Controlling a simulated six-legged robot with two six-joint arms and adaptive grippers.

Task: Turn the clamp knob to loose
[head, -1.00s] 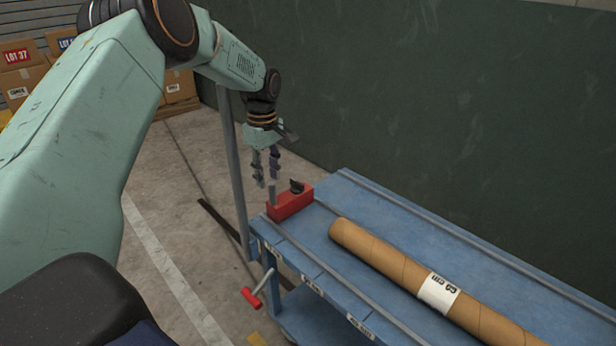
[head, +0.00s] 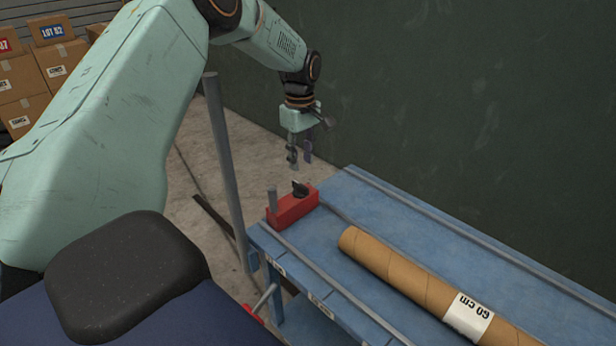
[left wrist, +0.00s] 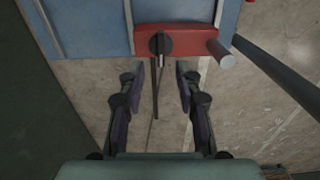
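In the left wrist view the fingertips (left wrist: 160,73) are spread just below the knob. My right gripper is not in view.
A cardboard tube (head: 415,283) labelled 60 cm lies along the cart (head: 410,218). A grey post (head: 226,165) stands left of the clamp. A dark green wall (head: 450,110) runs behind the cart. Cardboard boxes (head: 22,80) are stacked at far left.

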